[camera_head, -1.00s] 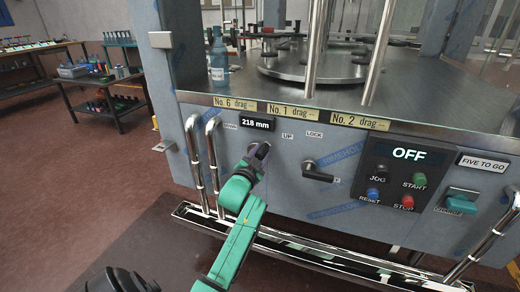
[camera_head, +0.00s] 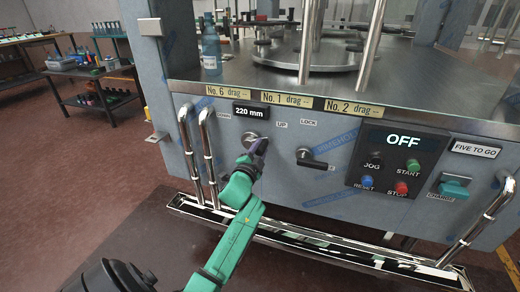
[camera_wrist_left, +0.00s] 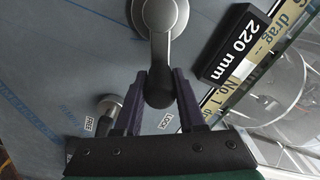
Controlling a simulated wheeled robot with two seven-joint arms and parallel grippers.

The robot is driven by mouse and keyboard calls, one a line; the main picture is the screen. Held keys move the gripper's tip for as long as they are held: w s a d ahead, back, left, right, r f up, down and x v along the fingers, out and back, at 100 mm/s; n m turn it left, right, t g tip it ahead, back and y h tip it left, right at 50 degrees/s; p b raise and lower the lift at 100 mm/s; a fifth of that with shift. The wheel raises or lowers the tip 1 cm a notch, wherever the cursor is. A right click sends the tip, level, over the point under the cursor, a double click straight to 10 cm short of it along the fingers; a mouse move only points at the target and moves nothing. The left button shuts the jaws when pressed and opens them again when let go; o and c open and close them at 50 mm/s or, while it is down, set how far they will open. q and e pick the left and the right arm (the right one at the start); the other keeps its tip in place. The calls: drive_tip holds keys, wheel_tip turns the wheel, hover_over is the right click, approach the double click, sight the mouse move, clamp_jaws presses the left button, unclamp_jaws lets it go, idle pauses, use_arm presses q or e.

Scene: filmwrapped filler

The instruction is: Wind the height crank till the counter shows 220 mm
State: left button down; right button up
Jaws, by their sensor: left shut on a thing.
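The height counter (camera_head: 251,111) on the machine's front panel reads 220 mm; it also shows in the left wrist view (camera_wrist_left: 233,45). The height crank (camera_head: 249,138) sits just below it, between the DOWN and UP labels. In the left wrist view the crank's grey arm (camera_wrist_left: 157,50) ends in a dark knob (camera_wrist_left: 158,92). My left gripper (camera_head: 260,148) is shut on that knob, with a purple finger on each side in the wrist view (camera_wrist_left: 158,98). In the head view the gripper hides part of the crank. My right gripper is not in view.
A lock lever (camera_head: 312,161) sits right of the crank. The control panel (camera_head: 395,165) reads OFF and has several buttons. Chrome handrails (camera_head: 208,150) flank the crank on the left. A blue bottle (camera_head: 211,48) stands on the machine's deck.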

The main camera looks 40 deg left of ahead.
use_arm(q)
drive_tip(key=shift+f, duration=0.15)
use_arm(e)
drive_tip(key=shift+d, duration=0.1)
use_arm(q)
drive_tip(key=c, duration=0.6)
unclamp_jaws()
drive_tip(key=shift+o, duration=0.6)
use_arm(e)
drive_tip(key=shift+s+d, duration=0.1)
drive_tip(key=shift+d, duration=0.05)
use_arm(q)
drive_tip(key=v, duration=1.4)
drive_tip(key=shift+s+p, duration=0.3)
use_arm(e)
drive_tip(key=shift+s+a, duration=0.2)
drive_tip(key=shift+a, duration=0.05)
use_arm(q)
drive_tip(key=shift+d, duration=0.15)
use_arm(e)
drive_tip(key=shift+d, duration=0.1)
